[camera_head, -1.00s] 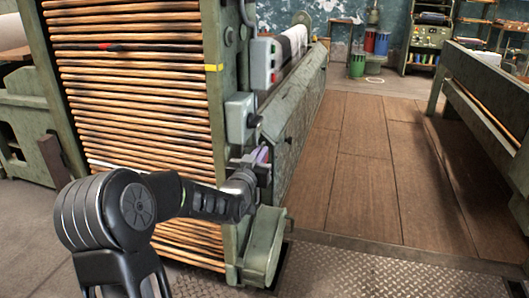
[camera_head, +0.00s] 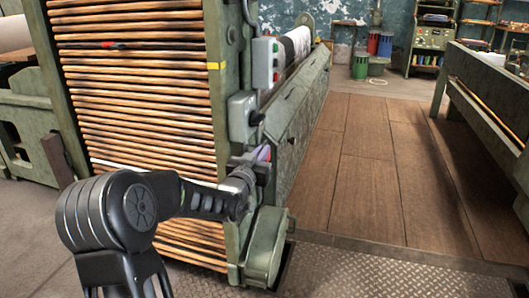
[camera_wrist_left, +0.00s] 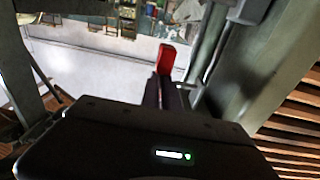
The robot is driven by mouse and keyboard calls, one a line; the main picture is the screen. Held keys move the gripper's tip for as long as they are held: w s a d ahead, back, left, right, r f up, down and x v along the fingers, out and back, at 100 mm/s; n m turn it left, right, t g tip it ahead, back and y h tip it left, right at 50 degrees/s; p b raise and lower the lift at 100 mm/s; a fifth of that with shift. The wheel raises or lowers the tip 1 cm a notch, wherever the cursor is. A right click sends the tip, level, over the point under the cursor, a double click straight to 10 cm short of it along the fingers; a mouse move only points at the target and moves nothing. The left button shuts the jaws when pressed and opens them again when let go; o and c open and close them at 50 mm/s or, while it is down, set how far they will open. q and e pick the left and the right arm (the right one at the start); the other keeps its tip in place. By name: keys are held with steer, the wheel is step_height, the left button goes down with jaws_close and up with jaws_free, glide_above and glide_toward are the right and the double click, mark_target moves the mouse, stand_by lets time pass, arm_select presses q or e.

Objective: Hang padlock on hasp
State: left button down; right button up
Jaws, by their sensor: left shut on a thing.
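My left gripper (camera_head: 262,168) is at the side of the green machine, low beside its front post. In the left wrist view a small red piece (camera_wrist_left: 167,60) stands up at the fingertips; it looks like the padlock, held in the shut jaws. In the head view a small purple and reddish patch (camera_head: 264,153) shows at the same place. The fingers are mostly hidden by the wrist. I cannot make out the hasp clearly, nor whether the padlock touches it. My right gripper is in neither view.
A grey switch box (camera_head: 243,115) with a dark knob sits on the machine just above my gripper. A box with red and green buttons (camera_head: 265,63) is higher up. A rounded green cover (camera_head: 265,247) is below. The wooden floor (camera_head: 365,175) to the right is clear.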

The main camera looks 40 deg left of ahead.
arm_select(q)
steer(key=a, duration=0.1)
steer(key=s+a, duration=0.1)
steer(key=a+n+y, duration=0.1)
steer(key=shift+s+a+f+g, duration=0.2)
steer(key=shift+a+f+g, duration=0.05)
steer(key=shift+g, duration=0.05)
steer(key=c, duration=1.7)
jaws_free()
steer(key=shift+c, duration=0.2)
steer(key=shift+o, duration=1.1)
steer(key=shift+s+d+f, duration=0.1)
steer(key=shift+d, duration=0.1)
steer(key=s+d+m+h, duration=0.1)
steer(key=s+d, duration=0.4)
steer(key=s, duration=0.1)
steer(key=shift+r+p, duration=0.2)
steer(key=shift+p, duration=0.25)
steer(key=shift+w+d, duration=0.1)
steer(key=shift+d, duration=0.05)
